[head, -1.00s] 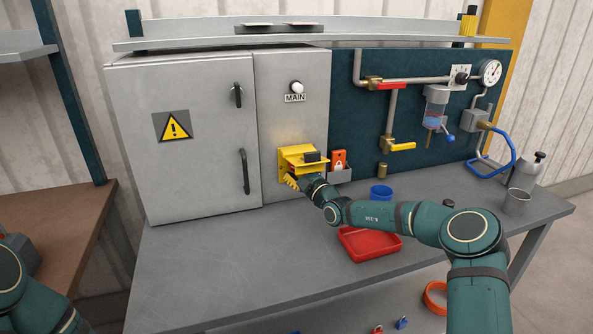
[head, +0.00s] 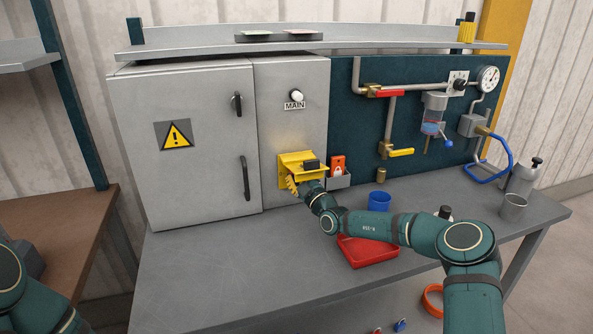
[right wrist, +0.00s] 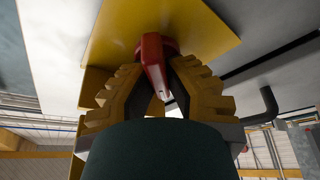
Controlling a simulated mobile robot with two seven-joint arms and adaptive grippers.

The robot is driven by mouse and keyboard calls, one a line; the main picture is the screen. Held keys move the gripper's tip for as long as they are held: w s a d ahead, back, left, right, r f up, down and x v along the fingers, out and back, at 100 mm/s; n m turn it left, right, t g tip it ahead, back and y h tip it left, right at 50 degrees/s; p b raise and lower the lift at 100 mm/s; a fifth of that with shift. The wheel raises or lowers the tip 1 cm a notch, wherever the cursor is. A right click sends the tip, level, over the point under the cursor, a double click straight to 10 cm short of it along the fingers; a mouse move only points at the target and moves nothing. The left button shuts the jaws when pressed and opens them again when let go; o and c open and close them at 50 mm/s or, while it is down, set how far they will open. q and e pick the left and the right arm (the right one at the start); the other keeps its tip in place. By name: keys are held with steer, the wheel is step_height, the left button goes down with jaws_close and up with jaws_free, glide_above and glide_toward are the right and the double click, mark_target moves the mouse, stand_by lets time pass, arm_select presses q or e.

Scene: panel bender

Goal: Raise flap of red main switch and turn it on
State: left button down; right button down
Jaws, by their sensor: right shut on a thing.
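The yellow main switch housing (head: 291,160) is on the narrow grey cabinet under the MAIN label (head: 294,106). Its yellow flap (head: 300,168) stands out from the cabinet above my right gripper (head: 291,183). The red switch handle (right wrist: 153,58) shows in the right wrist view against a yellow plate (right wrist: 205,30). My right gripper (right wrist: 160,78) is shut on this handle, one yellow finger on each side. The handle is hidden in the head view by the flap and gripper. My left gripper is out of view; only part of its arm shows at bottom left.
A red padlock (head: 338,165) stands in a grey holder (head: 338,181) right of the switch. A blue cup (head: 379,201) and a red tray (head: 368,252) lie near my right arm. A black cabinet handle (head: 245,178) is to the left. The bench's left part is clear.

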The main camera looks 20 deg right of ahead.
steer(key=m, duration=0.1)
steer(key=m+p, duration=0.1)
steer(key=m+h+p, duration=0.1)
steer(key=shift+d+r+t, duration=0.1)
steer(key=shift+r+t, duration=0.15)
steer(key=shift+t, duration=0.15)
steer(key=shift+d+m+t+h+p, duration=0.1)
steer(key=shift+m+t+h+p, duration=0.35)
steer(key=shift+m, duration=0.9)
steer(key=shift+m+t+h+p, duration=0.15)
steer(key=shift+m+h+p, duration=0.6)
steer(key=shift+m, duration=0.6)
steer(key=c, duration=1)
jaws_free()
steer(key=shift+w+f, duration=0.1)
steer(key=shift+s+f, duration=0.2)
steer(key=shift+s, duration=0.2)
steer(key=s, duration=0.4)
steer(key=s+d, duration=0.1)
steer(key=s, duration=0.7)
steer(key=shift+s+d, duration=0.15)
steer(key=shift+d, duration=0.2)
